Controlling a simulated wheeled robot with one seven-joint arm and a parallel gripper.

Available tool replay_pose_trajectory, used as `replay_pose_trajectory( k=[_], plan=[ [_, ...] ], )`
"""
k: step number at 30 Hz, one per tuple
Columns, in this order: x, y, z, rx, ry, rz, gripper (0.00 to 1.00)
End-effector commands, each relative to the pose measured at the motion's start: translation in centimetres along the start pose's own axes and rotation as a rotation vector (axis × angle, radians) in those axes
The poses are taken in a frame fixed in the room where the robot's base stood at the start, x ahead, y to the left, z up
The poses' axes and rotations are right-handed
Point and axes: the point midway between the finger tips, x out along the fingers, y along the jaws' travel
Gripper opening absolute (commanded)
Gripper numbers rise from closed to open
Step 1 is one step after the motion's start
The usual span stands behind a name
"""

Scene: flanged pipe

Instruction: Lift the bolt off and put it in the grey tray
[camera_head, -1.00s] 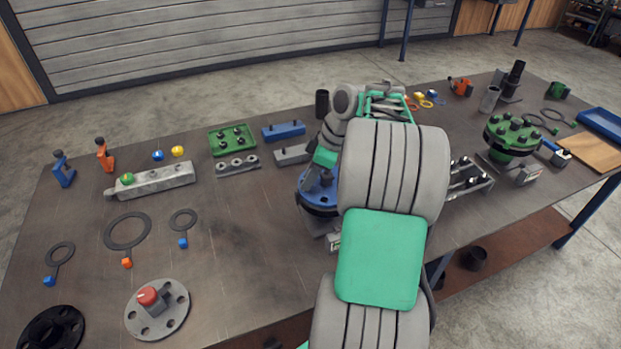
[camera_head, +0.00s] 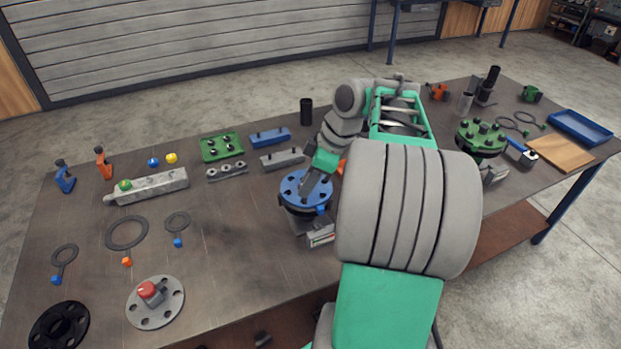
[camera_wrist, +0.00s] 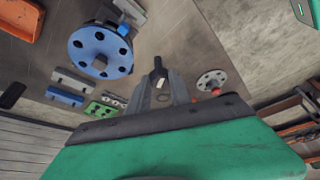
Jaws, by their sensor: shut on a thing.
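My gripper (camera_wrist: 161,78) is shut on a dark bolt (camera_wrist: 158,66), whose end shows between the fingertips in the wrist view. The blue flange (camera_wrist: 84,42) has several dark holes and appears apart from the bolt in that view. In the head view the blue flange (camera_head: 292,186) sits on its stand near the table's front edge. My gripper (camera_head: 314,184) points down over its right part, and the bolt cannot be made out there. I cannot make out the grey tray; my arm covers the table right of the flange.
A green flange (camera_head: 481,137), a blue tray (camera_head: 581,128) and a wooden board (camera_head: 560,152) are at the right. A green tray with bolts (camera_head: 221,147) and grey blocks stand behind left. Gaskets and a grey disc (camera_head: 155,302) lie at left. The table between is clear.

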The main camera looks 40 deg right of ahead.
Motion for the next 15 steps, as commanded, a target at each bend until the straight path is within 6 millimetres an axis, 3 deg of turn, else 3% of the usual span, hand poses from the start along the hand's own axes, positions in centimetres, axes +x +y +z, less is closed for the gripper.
replay_pose_trajectory(
  k=[15],
  plan=[
    [-1.01,-0.31,-0.42,-0.003,0.000,-0.001,0.00]
  ],
)
